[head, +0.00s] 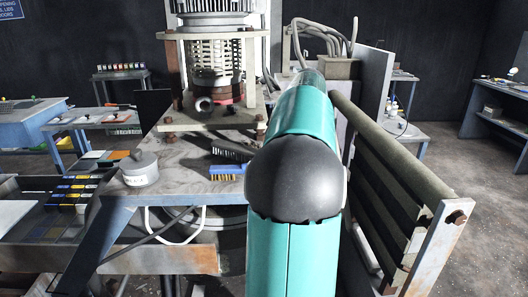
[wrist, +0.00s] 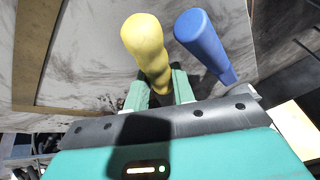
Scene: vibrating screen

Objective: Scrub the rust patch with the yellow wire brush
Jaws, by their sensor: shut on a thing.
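The yellow wire brush shows in the wrist view as a yellow handle (wrist: 146,45) standing up between the two teal fingers of my gripper (wrist: 160,90). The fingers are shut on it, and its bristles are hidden. A blue handle (wrist: 203,42) is just to the right of the yellow one, outside the fingers. In the head view my teal arm hides the gripper and the yellow brush. I cannot make out a distinct rust patch in either view.
A blue brush with tan bristles (head: 228,170) lies on the grey machine deck (head: 185,160), near a lidded grey pot (head: 139,169). A motor unit (head: 215,55) on a frame rises behind. A slatted metal side (head: 400,190) borders my arm on the right.

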